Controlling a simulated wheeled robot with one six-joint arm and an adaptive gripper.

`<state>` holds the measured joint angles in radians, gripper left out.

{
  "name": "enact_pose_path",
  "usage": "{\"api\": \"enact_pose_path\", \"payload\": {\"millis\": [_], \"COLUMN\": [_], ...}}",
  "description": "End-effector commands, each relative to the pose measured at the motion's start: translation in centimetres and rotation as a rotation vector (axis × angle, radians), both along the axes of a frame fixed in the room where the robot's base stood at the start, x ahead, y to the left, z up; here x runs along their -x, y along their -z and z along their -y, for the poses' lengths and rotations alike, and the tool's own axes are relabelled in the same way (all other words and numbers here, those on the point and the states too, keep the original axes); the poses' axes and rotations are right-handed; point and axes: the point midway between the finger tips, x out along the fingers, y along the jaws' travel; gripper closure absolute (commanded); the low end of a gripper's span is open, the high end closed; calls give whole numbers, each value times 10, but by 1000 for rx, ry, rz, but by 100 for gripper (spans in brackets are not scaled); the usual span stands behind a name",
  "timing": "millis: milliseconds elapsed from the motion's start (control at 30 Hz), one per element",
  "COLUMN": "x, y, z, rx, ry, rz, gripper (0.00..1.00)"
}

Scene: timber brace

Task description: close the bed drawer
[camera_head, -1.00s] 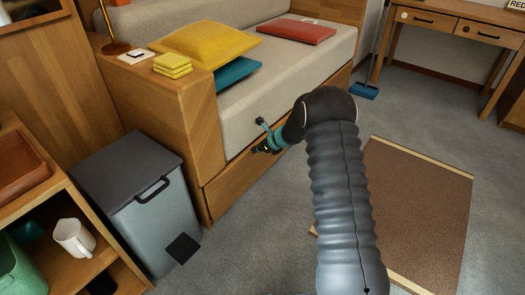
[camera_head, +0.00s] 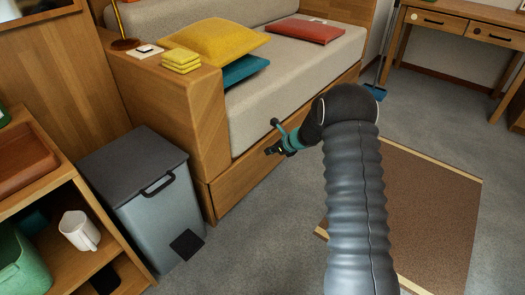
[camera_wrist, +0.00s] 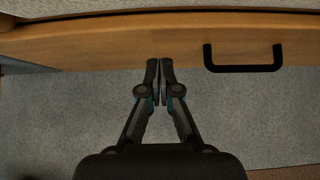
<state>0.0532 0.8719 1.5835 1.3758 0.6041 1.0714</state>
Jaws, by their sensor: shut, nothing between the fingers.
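The bed drawer (camera_head: 240,189) has a wooden front low under the bed, below the grey mattress (camera_head: 285,90). In the wrist view the drawer front (camera_wrist: 110,45) runs across the top, with a black bar handle (camera_wrist: 243,67) right of my fingers. My gripper (camera_head: 271,150) is by the drawer front in the head view. In the wrist view my gripper (camera_wrist: 161,66) has its fingertips together with nothing between them, overlapping the lower edge of the front. I cannot tell whether they touch it. My arm hides part of the front. How far the drawer stands out is unclear.
A grey bin (camera_head: 155,210) stands left of the drawer's near end. An open shelf (camera_head: 110,245) with a white mug (camera_head: 79,231) is at the lower left. A brown mat (camera_head: 430,210) lies on the floor to the right.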

Motion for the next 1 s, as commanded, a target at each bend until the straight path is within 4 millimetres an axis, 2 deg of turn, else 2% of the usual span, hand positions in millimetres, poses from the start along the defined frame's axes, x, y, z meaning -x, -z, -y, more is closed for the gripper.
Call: {"api": "enact_pose_path", "payload": {"millis": [33,100,400,600,833,1000], "x": [5,12,38,46,47,56], "y": [-12,-23,-59,-70,-71,-67], "z": [9,17,41,49,50,48], "rx": [-1,0,2,1,12,85], "ry": [4,4,-4,-4,-23,-165], "rz": [2,2,0,-1,12,73], "gripper": [100,100,100,100,100,100]}}
